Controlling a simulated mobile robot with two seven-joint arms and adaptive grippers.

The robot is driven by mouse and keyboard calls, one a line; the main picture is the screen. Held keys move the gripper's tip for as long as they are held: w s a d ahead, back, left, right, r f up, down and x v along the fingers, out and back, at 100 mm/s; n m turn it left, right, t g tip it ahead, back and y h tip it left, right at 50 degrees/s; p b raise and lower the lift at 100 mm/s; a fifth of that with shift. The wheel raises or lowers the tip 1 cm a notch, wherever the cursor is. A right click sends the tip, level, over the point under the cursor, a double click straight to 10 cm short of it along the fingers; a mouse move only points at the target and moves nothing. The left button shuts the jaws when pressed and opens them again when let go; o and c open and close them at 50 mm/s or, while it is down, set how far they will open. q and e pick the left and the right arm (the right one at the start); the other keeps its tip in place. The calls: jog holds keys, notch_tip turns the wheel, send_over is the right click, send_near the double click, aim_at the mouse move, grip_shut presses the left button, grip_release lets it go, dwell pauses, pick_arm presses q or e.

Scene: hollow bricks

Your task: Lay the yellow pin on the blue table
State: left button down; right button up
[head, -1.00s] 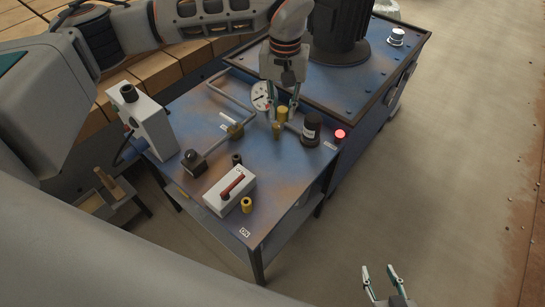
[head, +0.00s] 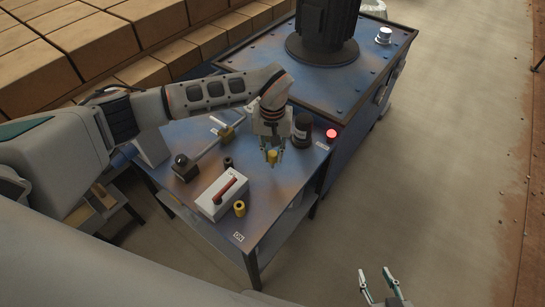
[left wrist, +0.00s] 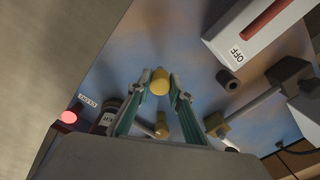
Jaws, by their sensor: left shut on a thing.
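The yellow pin (head: 272,157) is between the fingertips of my left gripper (head: 272,151), over the right part of the blue table (head: 265,195). In the left wrist view, the pin's round end (left wrist: 159,82) sits between the two fingertips of this gripper (left wrist: 160,80), which is shut on it. The pin's far end and its height over the table are hard to tell. My right gripper (head: 378,280) is open and empty at the bottom of the head view, over the floor.
A white box with a red handle (head: 223,193), a hollow yellow cylinder (head: 239,208) and a small dark cylinder (head: 228,162) stand on the table. A black cylinder (head: 301,130) and red lamp (head: 332,134) are right of my left gripper.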

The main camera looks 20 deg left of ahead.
aim_at(273, 153)
pick_arm(q)
jog(key=shift+s+f, duration=0.1)
jog(key=shift+f, duration=0.95)
jog(key=c, duration=1.8)
grip_release()
notch_tip(273, 153, up, 11)
jog(key=shift+f+p, duration=0.1)
jog(key=shift+p, duration=0.2)
jog(key=shift+r, duration=0.8)
